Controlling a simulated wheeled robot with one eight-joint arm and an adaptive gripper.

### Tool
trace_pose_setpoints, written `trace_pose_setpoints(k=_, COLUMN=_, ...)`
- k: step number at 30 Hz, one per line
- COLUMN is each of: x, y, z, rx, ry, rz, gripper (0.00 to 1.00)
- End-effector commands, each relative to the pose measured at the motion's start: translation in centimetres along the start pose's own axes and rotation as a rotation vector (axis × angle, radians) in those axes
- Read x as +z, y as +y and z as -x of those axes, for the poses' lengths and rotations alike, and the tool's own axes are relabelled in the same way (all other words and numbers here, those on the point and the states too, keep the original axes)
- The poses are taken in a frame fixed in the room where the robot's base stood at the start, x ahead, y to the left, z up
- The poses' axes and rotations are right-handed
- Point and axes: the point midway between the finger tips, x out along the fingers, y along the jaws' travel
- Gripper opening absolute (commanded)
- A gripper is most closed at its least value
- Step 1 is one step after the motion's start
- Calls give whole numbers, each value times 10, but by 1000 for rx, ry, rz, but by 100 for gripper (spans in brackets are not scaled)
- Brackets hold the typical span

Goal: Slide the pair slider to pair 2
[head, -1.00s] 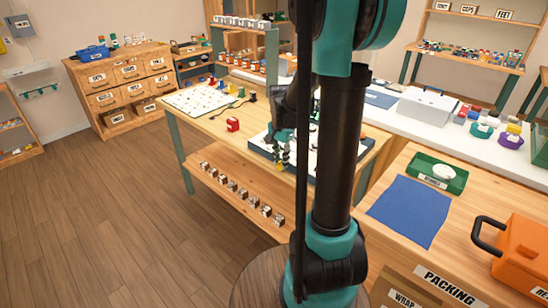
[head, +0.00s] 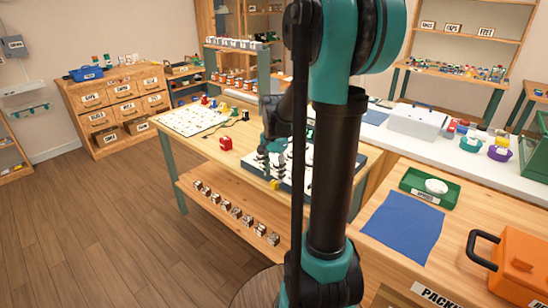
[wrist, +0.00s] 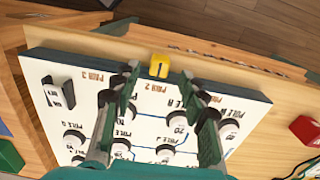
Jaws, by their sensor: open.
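The pair slider is a small yellow block (wrist: 159,66) at the edge of a white-topped board (wrist: 60,125) in the wrist view. It also shows as a yellow spot (head: 273,184) at the board's near edge in the head view. My gripper (wrist: 159,73) is open, with one finger on each side of the slider and visible gaps between. Whether the fingertips are level with it is unclear.
Several round white knobs and a dark switch (wrist: 58,92) stand on the board. A red object (head: 225,144) and a printed white sheet (head: 192,119) lie on the bench to the left. My arm hides part of the board in the head view.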

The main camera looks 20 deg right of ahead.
Motion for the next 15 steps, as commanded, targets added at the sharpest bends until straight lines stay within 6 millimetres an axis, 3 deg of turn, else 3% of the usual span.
trace_pose_setpoints(k=9, x=0, y=0, z=60, rx=0, ry=0, rz=0, gripper=43)
trace_pose_setpoints(k=15, x=0, y=0, z=82, rx=0, ry=0, rz=0, gripper=43)
